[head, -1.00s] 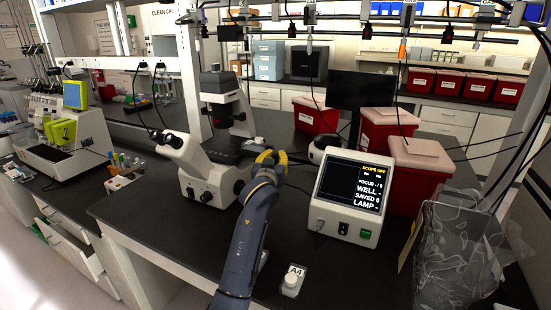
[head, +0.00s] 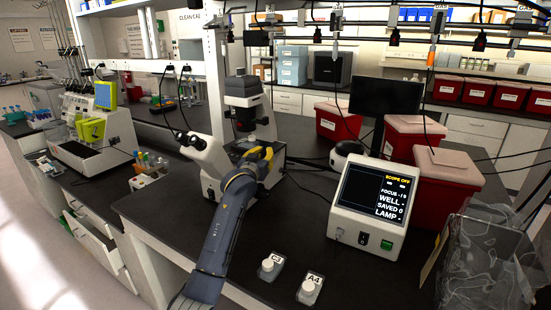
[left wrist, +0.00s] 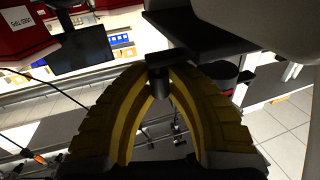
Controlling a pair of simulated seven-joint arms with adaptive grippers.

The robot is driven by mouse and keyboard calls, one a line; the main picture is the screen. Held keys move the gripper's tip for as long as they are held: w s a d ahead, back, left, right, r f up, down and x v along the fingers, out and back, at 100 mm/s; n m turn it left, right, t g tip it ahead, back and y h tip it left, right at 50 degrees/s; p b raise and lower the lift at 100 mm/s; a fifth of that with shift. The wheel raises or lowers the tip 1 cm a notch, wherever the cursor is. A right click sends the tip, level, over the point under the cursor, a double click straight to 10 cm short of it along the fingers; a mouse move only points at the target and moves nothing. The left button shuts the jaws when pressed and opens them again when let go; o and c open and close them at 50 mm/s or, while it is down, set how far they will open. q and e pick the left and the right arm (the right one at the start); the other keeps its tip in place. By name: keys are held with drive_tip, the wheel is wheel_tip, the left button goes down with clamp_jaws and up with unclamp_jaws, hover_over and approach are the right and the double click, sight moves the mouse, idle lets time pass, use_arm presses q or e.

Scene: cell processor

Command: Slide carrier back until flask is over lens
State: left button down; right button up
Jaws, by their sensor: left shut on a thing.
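A white and dark microscope (head: 214,160) stands on the black bench near the middle of the head view. Its dark stage (head: 240,146) lies below the upright lamp column. My left gripper (head: 262,154) is at the right front of the stage. In the left wrist view its yellow fingers (left wrist: 159,72) are closed around a small dark cylindrical knob (left wrist: 159,82). The carrier, the lens and any flask on the stage cannot be made out clearly. Two capped flasks, labelled C3 (head: 268,264) and A4 (head: 308,289), lie on the bench in front. My right gripper is not in view.
A control box with a screen reading "SCOPE OFF" (head: 371,203) stands right of the microscope. Red bins (head: 430,178) stand behind it, and a clear bag-lined bin (head: 485,265) is at the right. A tube rack (head: 150,172) is at the left.

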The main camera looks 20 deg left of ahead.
use_arm(q)
drive_tip(key=shift+a+f, duration=0.2)
drive_tip(key=shift+a, duration=0.4)
drive_tip(key=c, duration=1.3)
unclamp_jaws()
drive_tip(key=shift+a, duration=0.1)
drive_tip(key=shift+r, duration=0.1)
drive_tip(key=shift+s, duration=0.15)
drive_tip(key=s, duration=1.1)
drive_tip(key=shift+s+d, duration=0.25)
drive_tip(key=shift+s, duration=0.1)
drive_tip(key=shift+r, duration=0.1)
